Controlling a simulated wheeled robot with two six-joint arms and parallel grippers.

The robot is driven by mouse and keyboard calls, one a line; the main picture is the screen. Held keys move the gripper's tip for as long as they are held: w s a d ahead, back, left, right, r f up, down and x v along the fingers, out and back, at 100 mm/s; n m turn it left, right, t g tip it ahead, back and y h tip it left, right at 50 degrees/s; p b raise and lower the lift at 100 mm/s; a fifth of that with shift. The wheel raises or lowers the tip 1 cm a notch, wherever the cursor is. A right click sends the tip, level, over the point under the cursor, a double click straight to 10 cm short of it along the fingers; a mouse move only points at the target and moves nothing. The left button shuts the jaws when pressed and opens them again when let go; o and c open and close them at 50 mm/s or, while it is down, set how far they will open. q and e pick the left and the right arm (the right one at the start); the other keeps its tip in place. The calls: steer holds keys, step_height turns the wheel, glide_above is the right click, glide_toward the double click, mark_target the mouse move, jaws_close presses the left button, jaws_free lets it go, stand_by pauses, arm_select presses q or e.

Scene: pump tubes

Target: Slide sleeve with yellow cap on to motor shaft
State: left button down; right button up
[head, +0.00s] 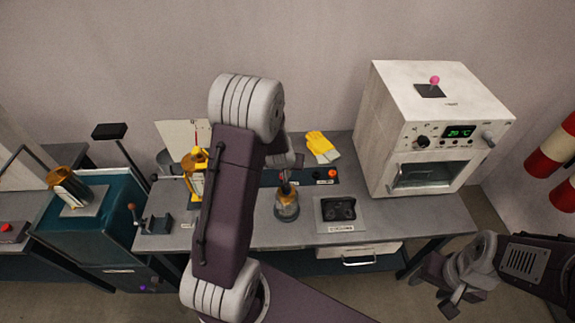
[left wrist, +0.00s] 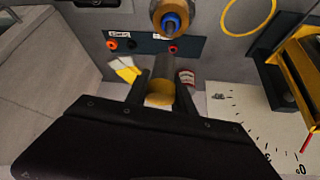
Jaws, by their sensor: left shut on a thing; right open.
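In the left wrist view, my left gripper (left wrist: 160,90) is shut on a grey sleeve (left wrist: 164,66) with a yellow cap (left wrist: 160,95). The cap end faces the camera, and the sleeve points away from it. Just beyond the sleeve is a round orange-brown part with a blue centre (left wrist: 171,20), perhaps the motor shaft; the sleeve looks apart from it. In the head view, my left arm hides most of its gripper, and a rounded grey base (head: 287,207) stands on the bench below it. My right gripper (head: 446,292) is open and empty at the lower right.
A white oven-like box (head: 400,140) stands on the bench's right. Yellow gloves (head: 321,147) lie at the back, near a dark panel with buttons (head: 325,176). A black two-socket plate (head: 339,212) sits at the front. A teal machine (head: 85,240) stands left.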

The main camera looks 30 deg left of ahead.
arm_select(q)
steer(key=f+b, duration=0.2)
steer(key=f, duration=0.1)
steer(key=shift+s+f+b, duration=0.2)
steer(key=shift+b, duration=0.1)
steer(key=shift+w+f, duration=0.15)
steer(key=shift+f, duration=0.1)
steer(key=shift+r, duration=0.1)
stand_by(1.1)
steer(key=shift+f+b, duration=1.1)
steer(key=shift+f, duration=0.35)
